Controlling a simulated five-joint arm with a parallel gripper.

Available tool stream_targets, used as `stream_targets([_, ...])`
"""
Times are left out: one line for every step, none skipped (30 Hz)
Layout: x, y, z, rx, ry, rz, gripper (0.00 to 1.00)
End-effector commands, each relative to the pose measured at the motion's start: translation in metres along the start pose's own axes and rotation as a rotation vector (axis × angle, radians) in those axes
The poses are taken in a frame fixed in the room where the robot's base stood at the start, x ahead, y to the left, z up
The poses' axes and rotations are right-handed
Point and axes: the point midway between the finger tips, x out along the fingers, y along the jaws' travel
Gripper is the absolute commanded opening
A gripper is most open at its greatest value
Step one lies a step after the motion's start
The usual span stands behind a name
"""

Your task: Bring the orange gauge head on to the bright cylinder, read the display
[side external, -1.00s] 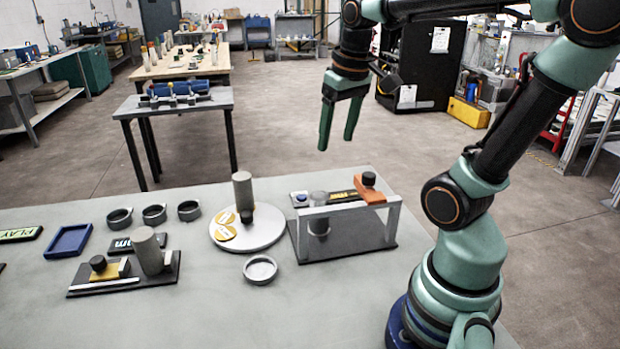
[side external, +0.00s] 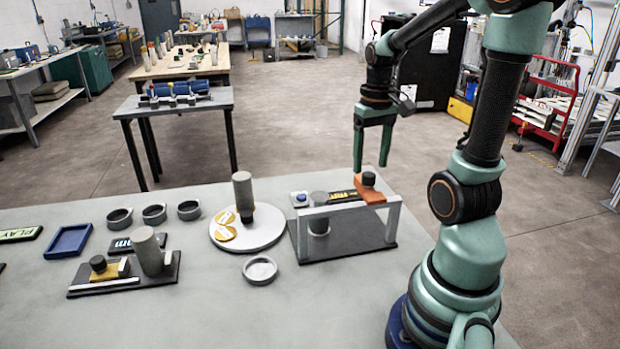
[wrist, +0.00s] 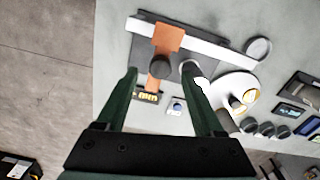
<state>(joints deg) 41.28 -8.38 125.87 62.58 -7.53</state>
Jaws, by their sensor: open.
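The orange gauge head (side external: 369,195) with a black knob (side external: 368,179) sits at the right end of the pale gantry bar (side external: 335,208). In the wrist view the orange gauge head (wrist: 168,40) lies between my finger tips, under the knob (wrist: 160,67). A light grey cylinder (side external: 319,199) stands left of the gauge head at the gantry, partly hidden by the bar. A dark strip with yellow lettering (side external: 342,195), perhaps the display, lies behind the bar. My gripper (side external: 370,167) is open and empty, pointing down just above and behind the knob.
A round white turntable (side external: 265,229) with a tall grey cylinder stands left of the gantry. A small grey ring (side external: 260,270) lies in front. A dark fixture (side external: 120,283) and blue tray (side external: 69,241) are farther left. The table front is clear.

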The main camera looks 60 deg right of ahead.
Motion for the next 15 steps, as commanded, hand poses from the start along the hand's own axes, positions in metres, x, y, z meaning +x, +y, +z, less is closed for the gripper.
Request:
stream_targets([0.008,0.0,0.001,0.0,-0.004,0.0,0.69])
stream_targets([0.012,0.0,0.001,0.0,-0.003,0.0,0.69])
stream_targets([0.017,0.0,0.001,0.0,-0.004,-0.001,0.69])
stream_targets([0.019,0.0,0.0,0.0,-0.002,0.0,0.69])
stream_targets([0.021,0.0,0.0,0.0,-0.002,0.0,0.69])
stream_targets([0.024,0.0,0.0,0.0,-0.001,0.0,0.69])
stream_targets([0.026,0.0,0.0,0.0,-0.001,0.0,0.69])
stream_targets([0.027,0.0,0.0,0.0,-0.001,0.0,0.69])
stream_targets([0.029,0.0,0.0,0.0,-0.001,0.0,0.69])
stream_targets([0.029,0.0,0.0,0.0,-0.001,0.0,0.69])
stream_targets([0.029,0.0,0.0,0.0,0.0,0.0,0.69])
stream_targets([0.03,0.0,0.0,0.0,0.0,0.0,0.69])
stream_targets([0.03,0.0,0.0,0.0,0.0,0.0,0.69])
stream_targets([0.03,0.0,0.0,0.0,0.001,0.0,0.69])
stream_targets([0.029,0.0,0.0,0.0,0.001,0.0,0.69])
